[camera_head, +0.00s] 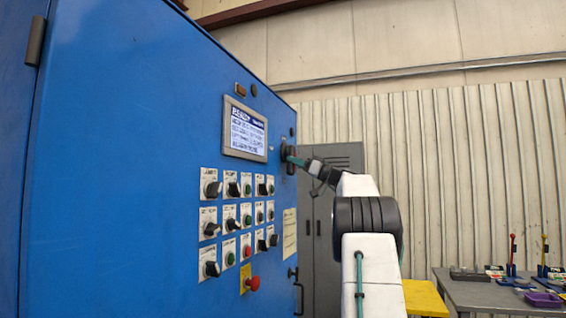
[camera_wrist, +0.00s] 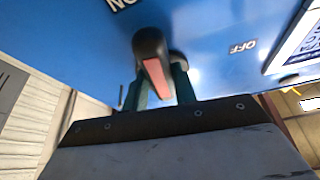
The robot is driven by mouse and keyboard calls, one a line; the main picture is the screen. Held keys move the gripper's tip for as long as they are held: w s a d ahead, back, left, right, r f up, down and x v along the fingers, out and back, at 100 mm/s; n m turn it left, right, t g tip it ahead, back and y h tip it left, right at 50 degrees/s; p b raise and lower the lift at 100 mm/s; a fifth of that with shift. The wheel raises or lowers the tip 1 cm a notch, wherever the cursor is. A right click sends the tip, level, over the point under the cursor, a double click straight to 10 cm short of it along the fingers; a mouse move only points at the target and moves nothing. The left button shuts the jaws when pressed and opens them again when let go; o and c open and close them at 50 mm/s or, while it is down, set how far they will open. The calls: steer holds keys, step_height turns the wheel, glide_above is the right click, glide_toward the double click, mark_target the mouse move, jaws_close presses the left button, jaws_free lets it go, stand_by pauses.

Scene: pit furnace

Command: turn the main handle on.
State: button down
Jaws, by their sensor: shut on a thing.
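The main handle (camera_head: 289,153) is a dark rotary handle on the right part of the blue cabinet front (camera_head: 130,140), to the right of the screen. In the wrist view it is a black handle (camera_wrist: 149,45) with a pale red stripe along it. My gripper (camera_head: 296,161) is at the handle, with teal fingers on either side of it in the wrist view (camera_wrist: 160,88), shut on it. An "OFF" label (camera_wrist: 242,47) shows upside down to the right of the handle. A partly cut-off "ON" label (camera_wrist: 121,3) shows at the top edge.
A lit screen (camera_head: 244,130) and rows of knobs and buttons (camera_head: 238,215) are left of my arm. A red button (camera_head: 252,283) sits below them. A grey locker (camera_head: 325,235) stands behind. A workbench (camera_head: 490,292) with small items is at right.

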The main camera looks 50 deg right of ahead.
steer(key=shift+w+d+f+n+y, duration=0.1)
steer(key=shift+d+n+y, duration=0.15)
steer(key=shift+n+y, duration=0.5)
steer(key=shift+n, duration=0.45)
steer(key=c, duration=1.1)
jaws_free()
steer(key=v, duration=0.7)
steer(key=shift+s+d, duration=0.2)
steer(key=shift+s, duration=0.15)
